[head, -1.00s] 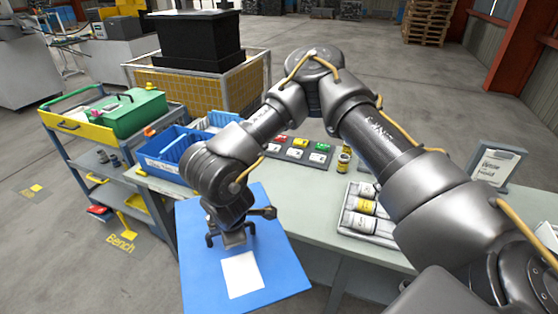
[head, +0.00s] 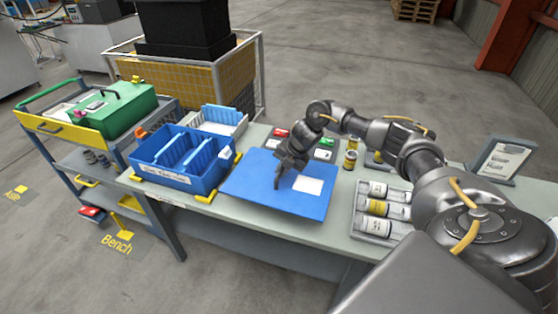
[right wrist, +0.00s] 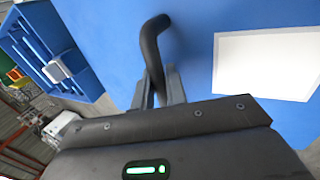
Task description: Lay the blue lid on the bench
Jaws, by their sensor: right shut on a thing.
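The blue lid (head: 255,188) is a flat panel with a white label (head: 308,185). It is over the middle of the grey bench (head: 340,240), beside the blue divided bin (head: 200,178), and looks roughly level. I cannot tell whether it touches the bench top. My right gripper (head: 280,182) is above the lid, shut on its dark handle. In the right wrist view the curved handle (right wrist: 152,45) stands between the fingers, with the blue lid surface (right wrist: 110,50) behind it. My left gripper is not in view.
A grey tray of bottles (head: 378,208) and a small jar (head: 351,158) are right of the lid. A board with coloured pieces lies behind it, partly hidden by my arm. A framed sign (head: 500,158) stands at the right. A trolley with a green box (head: 115,105) is at the left.

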